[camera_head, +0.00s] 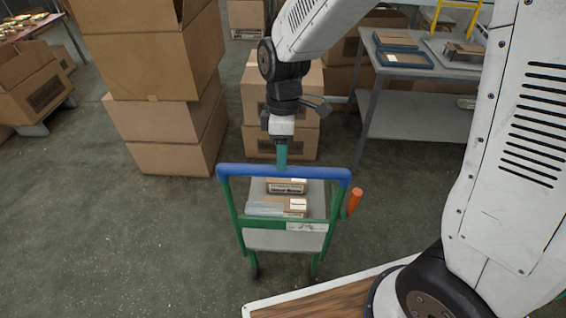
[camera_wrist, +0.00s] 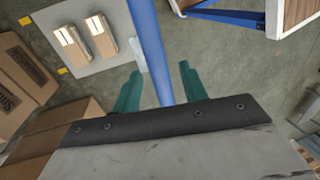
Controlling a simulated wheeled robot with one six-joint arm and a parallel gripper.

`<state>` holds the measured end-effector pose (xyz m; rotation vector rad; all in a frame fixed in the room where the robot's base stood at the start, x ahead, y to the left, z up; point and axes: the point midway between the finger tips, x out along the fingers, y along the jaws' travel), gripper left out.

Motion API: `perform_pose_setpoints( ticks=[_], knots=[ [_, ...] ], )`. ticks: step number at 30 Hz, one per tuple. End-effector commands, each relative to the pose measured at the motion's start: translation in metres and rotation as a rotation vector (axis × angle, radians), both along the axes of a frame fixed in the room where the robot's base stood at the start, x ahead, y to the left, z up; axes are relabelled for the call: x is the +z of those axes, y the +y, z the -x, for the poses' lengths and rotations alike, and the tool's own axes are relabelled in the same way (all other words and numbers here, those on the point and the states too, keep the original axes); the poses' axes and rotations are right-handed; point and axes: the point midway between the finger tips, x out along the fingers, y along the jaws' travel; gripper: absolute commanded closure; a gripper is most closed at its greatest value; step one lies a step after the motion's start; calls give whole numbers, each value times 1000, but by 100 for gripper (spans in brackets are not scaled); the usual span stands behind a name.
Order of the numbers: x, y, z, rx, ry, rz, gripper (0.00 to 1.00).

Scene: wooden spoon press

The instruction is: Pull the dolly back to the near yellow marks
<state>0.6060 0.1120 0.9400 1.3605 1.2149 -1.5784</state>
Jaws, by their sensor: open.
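The dolly stands on the floor in the middle of the head view. It has a blue top handle (camera_head: 312,172), green side posts and a grey deck (camera_head: 275,241) with small cardboard boxes (camera_head: 286,186) on it. My gripper (camera_head: 282,162) reaches down to the handle from behind. In the wrist view the teal fingers of my gripper (camera_wrist: 160,72) are spread, one on each side of the blue handle bar (camera_wrist: 155,45). I cannot tell whether either finger touches it. Yellow floor marks (camera_wrist: 62,71) show beside the deck (camera_wrist: 80,22) in the wrist view; which pair they belong to is unclear.
Tall stacked cartons (camera_head: 155,80) stand behind left of the dolly, and more boxes (camera_head: 305,140) directly behind it. A grey metal table (camera_head: 420,122) is at the back right. An orange-handled part (camera_head: 355,200) sticks out right of the dolly. Floor at left front is clear.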

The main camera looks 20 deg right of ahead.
Motion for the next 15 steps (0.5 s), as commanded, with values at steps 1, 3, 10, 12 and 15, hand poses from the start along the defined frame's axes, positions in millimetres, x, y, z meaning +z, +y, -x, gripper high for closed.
perform_pose_setpoints(
  ticks=[1,3,10,12,15],
  knots=[
    [10,0,-2,-1,-5,-2,57],
    [20,-1,-4,1,-3,-1,57],
    [37,-1,-6,1,2,1,57],
    [38,-1,-6,1,2,1,57],
    [38,-1,-6,2,2,1,57]
  ],
)
